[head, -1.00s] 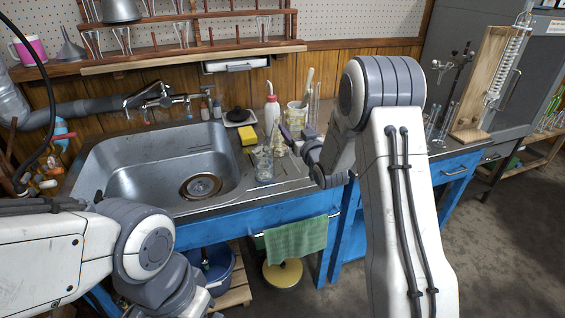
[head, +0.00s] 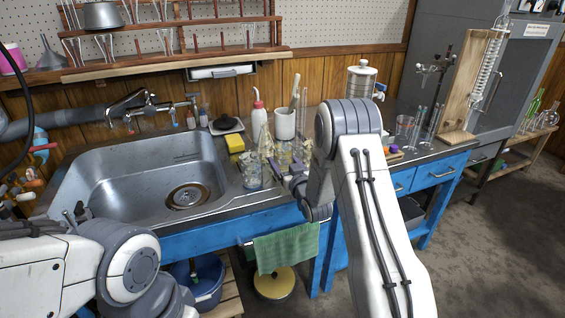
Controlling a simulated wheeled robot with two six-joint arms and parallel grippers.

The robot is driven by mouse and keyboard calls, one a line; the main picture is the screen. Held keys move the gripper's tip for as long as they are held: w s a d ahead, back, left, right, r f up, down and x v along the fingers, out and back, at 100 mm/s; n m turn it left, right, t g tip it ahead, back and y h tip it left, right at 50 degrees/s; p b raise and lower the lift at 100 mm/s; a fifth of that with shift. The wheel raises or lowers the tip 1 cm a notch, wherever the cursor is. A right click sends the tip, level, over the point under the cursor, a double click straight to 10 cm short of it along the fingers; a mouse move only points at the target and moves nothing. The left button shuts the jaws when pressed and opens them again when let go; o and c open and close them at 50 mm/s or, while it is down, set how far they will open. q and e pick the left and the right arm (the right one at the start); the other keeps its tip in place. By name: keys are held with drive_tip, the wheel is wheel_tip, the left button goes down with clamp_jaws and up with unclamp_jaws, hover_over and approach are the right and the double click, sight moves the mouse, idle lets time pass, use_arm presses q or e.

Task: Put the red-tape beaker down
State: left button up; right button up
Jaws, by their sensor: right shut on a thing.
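My right gripper (head: 284,173) is over the counter, right of the sink, among clear glassware. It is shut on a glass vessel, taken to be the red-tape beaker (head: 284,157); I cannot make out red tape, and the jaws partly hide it. Whether its base touches the counter is not clear. Another clear beaker (head: 250,175) stands just left of the gripper, near the sink. My left gripper is not in view; only that arm shows at lower left.
A conical flask (head: 266,143), a white wash bottle (head: 259,122) and a white pot (head: 285,124) stand close behind. A yellow sponge (head: 235,144) lies by the sink (head: 130,182). A clear beaker (head: 404,128) stands farther right. A green towel (head: 287,248) hangs in front.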

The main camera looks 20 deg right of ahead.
drive_tip(key=shift+f, duration=0.15)
drive_tip(key=o, duration=1.4)
